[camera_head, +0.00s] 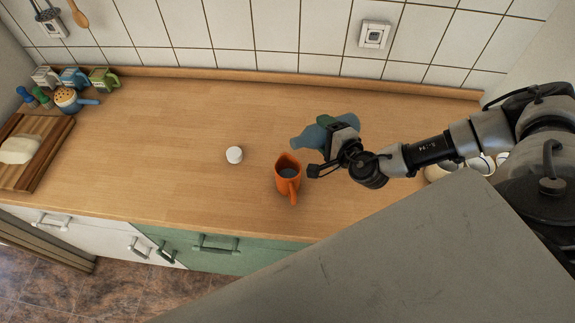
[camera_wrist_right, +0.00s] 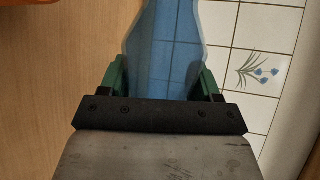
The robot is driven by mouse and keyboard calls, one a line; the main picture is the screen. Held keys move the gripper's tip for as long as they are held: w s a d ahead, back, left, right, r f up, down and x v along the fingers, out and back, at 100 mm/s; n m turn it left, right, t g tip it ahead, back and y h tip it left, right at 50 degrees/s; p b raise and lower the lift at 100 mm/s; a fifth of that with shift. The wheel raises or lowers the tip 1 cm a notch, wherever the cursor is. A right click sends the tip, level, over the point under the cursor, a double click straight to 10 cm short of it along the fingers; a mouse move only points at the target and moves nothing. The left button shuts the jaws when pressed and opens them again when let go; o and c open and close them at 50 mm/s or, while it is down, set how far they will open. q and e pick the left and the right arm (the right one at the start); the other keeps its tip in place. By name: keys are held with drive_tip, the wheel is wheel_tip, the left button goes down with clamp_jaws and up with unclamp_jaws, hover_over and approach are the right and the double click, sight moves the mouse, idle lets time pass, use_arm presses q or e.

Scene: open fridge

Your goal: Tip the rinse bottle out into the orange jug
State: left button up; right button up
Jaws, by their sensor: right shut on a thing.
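The orange jug (camera_head: 287,180) stands upright on the wooden counter, its open top showing a dark inside. My right gripper (camera_head: 326,127) is shut on the blue rinse bottle (camera_head: 308,138), above the counter just behind and right of the jug. The bottle looks tilted over, its narrower end pointing left in the head view. In the right wrist view the translucent blue bottle (camera_wrist_right: 165,50) sits between the green fingers of my right gripper (camera_wrist_right: 163,80). Whether anything is leaving the bottle cannot be told. My left gripper is not in view.
A small white cap-like object (camera_head: 234,155) lies left of the jug. Mugs (camera_head: 104,79), a blue pot (camera_head: 68,99) and a cutting board (camera_head: 35,150) stand at the far left. White cups (camera_head: 480,163) are at the right under my arm.

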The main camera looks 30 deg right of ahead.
drive_tip(key=shift+s+d+r+m, duration=0.1)
drive_tip(key=shift+r+m, duration=0.05)
drive_tip(key=shift+m, duration=0.15)
